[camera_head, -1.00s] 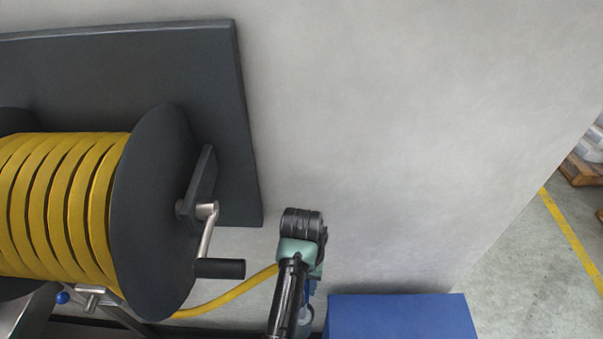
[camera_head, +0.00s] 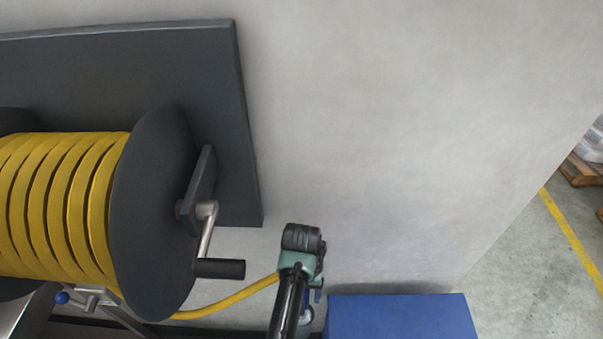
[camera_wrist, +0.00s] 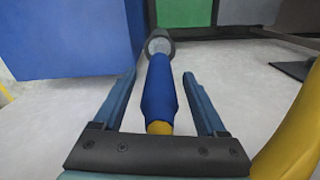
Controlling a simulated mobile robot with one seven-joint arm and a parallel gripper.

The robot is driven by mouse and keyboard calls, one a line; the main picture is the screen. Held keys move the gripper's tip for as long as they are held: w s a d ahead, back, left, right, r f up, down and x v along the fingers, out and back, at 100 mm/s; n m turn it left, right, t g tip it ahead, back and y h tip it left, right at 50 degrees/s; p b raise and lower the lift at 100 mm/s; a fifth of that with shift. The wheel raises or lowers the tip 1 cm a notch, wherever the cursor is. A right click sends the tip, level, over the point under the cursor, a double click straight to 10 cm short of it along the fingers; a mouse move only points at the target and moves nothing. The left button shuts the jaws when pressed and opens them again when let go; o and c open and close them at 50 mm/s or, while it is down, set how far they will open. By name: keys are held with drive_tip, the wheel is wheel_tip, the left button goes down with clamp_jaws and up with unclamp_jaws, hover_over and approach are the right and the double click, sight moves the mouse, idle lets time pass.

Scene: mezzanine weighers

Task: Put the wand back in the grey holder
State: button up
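The wand (camera_wrist: 160,90) has a blue grip and a yellow rear end. In the wrist view it points away from me, between the fingers of my gripper (camera_wrist: 160,74). The fingers stand apart, with a visible gap on each side of the grip. A dark grey ring, which looks like the grey holder (camera_wrist: 168,39), is around the wand's pale far end. I cannot tell how deep the wand sits there. In the head view my gripper (camera_head: 312,289) points down beside the wall and mostly hides the wand.
A blue box (camera_head: 400,318) stands close to the right of my gripper. A reel (camera_head: 155,220) with yellow hose (camera_head: 215,306) and a crank handle (camera_head: 220,268) is at left, near my arm. The hose runs toward my gripper. Bare wall is at upper right.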

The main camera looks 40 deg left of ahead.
wheel_tip(320, 180, up, 12)
drive_tip(key=shift+r+b, duration=0.2)
drive_tip(key=shift+b, duration=0.2)
idle(0.7)
